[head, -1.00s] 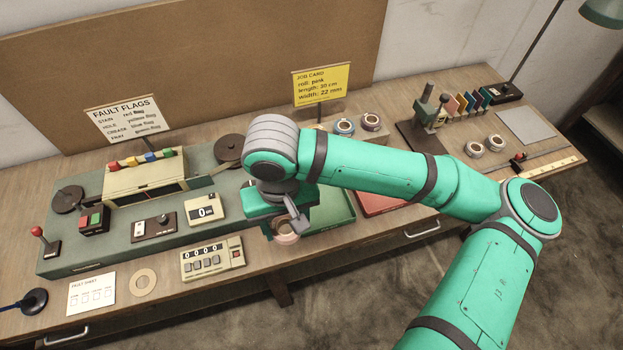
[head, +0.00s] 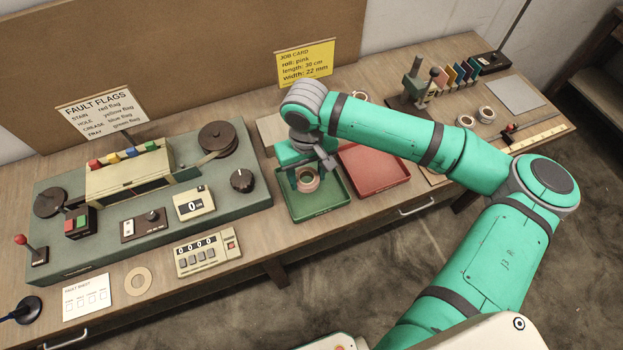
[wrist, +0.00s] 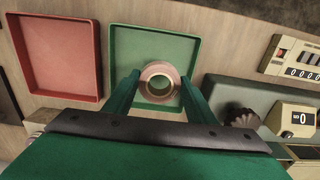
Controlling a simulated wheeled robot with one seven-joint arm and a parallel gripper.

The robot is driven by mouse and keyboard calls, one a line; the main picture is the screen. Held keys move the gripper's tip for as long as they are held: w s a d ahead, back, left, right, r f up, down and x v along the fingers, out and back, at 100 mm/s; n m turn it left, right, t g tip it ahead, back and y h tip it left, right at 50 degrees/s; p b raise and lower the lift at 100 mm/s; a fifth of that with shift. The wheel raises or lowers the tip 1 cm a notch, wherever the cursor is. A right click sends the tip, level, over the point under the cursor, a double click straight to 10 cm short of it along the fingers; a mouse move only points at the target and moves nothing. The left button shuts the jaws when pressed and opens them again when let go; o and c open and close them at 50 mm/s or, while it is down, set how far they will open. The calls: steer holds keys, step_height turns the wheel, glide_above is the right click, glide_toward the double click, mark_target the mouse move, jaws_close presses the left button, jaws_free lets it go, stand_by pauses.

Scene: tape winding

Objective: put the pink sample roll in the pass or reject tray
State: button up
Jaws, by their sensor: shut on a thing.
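The pink sample roll (head: 308,181) is a small pinkish ring with a pale core. My gripper (head: 309,177) is shut on it, with a finger on either side. The roll also shows between the fingertips in the wrist view (wrist: 160,84). It is over the green tray (head: 319,210), inside its outline; I cannot tell whether it touches the tray floor. The red tray (head: 378,168) is beside the green one, on the right in the head view, and looks empty. It also shows at the left of the wrist view (wrist: 60,92).
The green-grey winding machine (head: 150,218) with its dark knob (head: 242,180) stands left of the green tray. A counter box (head: 208,253) sits in front. The job card (head: 305,63) stands behind. Tape rolls (head: 475,117) lie on the right of the bench.

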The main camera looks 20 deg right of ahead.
steer(key=shift+w+d+f, duration=0.25)
steer(key=shift+d+f, duration=0.1)
steer(key=shift+f, duration=0.2)
steer(key=shift+w+d+f, duration=0.25)
steer(key=shift+d+f, duration=0.1)
steer(key=shift+f, duration=0.15)
step_height(320, 180, down, 3)
steer(key=shift+d+f, duration=0.1)
steer(key=shift+w, duration=0.15)
steer(key=shift+s+f, duration=0.2)
steer(key=o, duration=1)
steer(key=shift+w, duration=0.1)
